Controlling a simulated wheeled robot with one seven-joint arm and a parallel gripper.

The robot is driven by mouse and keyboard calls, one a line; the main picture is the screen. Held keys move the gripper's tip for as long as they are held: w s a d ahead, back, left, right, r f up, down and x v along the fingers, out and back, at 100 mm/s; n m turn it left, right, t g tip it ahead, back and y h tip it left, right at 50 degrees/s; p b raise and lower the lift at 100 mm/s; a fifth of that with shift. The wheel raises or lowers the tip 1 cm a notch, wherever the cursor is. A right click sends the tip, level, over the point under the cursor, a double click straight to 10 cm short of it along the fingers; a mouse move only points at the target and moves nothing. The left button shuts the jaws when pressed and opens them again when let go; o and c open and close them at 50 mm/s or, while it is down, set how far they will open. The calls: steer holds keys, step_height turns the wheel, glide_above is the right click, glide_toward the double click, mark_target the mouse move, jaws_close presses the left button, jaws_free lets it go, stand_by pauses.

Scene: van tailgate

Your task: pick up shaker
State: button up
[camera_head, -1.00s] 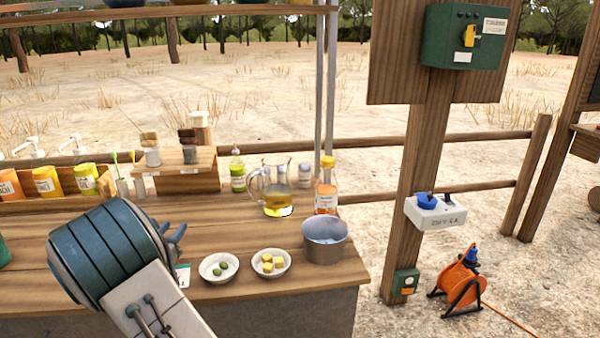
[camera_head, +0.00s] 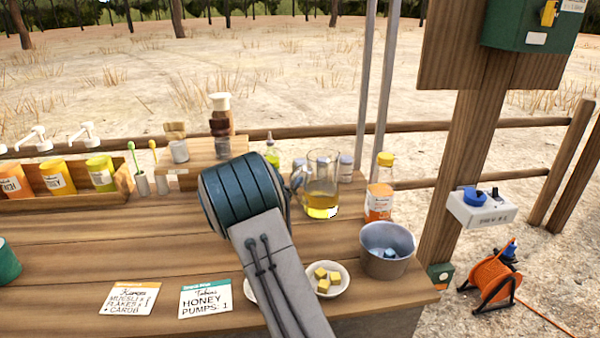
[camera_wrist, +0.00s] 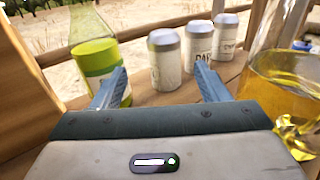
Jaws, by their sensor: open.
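Several white shakers with grey lids stand in a slanting row on the wooden counter. In the wrist view, the nearest shaker (camera_wrist: 165,62) stands ahead, between the lines of my fingers. A middle shaker (camera_wrist: 197,47) and a far shaker (camera_wrist: 228,36) stand behind it to the right; their labels are only partly legible. In the head view, one shaker (camera_head: 346,170) shows behind the glass pitcher. My gripper (camera_wrist: 160,70) is open and empty, its two blue fingers spread. In the head view my wrist hides the fingers.
A green bottle (camera_wrist: 96,62) stands close by my left finger. The glass pitcher (camera_head: 321,200) of yellow liquid is close on the right. An orange-labelled bottle (camera_head: 379,190), a metal pot (camera_head: 387,250) and a wooden riser (camera_head: 200,165) stand around. The counter's left middle is clear.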

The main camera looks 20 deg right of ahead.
mark_target(297, 165)
steer(key=x, duration=0.7)
steer(key=shift+s+d+r, duration=0.15)
steer(key=shift+s+d, duration=0.05)
steer(key=shift+d, duration=0.1)
steer(key=c, duration=1.1)
steer(key=shift+c, duration=0.5)
steer(key=shift+r, duration=0.15)
